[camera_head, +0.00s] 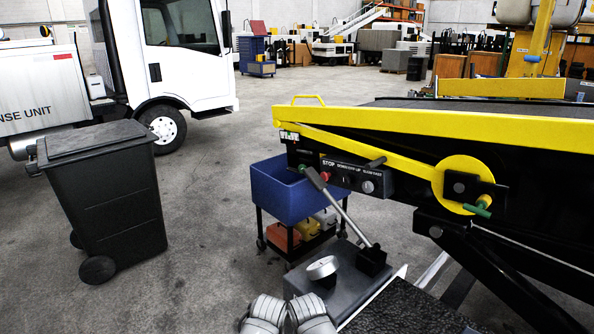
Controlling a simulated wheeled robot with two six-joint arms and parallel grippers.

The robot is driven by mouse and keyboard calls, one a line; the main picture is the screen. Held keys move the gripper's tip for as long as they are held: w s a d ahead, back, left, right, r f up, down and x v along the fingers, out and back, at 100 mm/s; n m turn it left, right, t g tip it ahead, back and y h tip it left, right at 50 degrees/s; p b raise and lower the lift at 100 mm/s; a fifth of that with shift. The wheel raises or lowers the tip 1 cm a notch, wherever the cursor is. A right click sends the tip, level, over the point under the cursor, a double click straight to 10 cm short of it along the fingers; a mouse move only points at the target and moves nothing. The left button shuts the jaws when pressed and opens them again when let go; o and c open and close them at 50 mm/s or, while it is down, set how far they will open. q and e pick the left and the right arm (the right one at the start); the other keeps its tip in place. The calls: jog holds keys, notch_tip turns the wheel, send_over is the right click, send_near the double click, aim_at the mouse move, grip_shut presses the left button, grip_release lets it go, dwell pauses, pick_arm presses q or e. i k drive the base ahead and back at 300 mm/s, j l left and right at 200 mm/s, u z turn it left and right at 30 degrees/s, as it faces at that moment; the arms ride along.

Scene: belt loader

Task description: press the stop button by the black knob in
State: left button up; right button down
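The belt loader's black control panel (346,179) faces me under the yellow rail. The red stop button (325,177) sits at the panel's left end, below the word STOP. Other controls, including a round silver-grey one (368,187), sit to the right. Which part is the black knob is too small to tell. Grey rounded parts at the bottom edge seem to be mine. No gripper fingers show.
A blue cart (280,190) stands left of and below the panel. A dark wheeled bin (105,200) stands at left, near a white truck (180,55). A yellow arm with a round disc (464,183) runs right of the panel. Open floor (205,240) lies between bin and cart.

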aim_at(325, 176)
jog(key=i+j+u, duration=0.15)
jog(key=i, duration=0.45)
jog(key=i+j+u, duration=0.2)
jog(key=i, duration=0.4)
jog(key=l, duration=0.1)
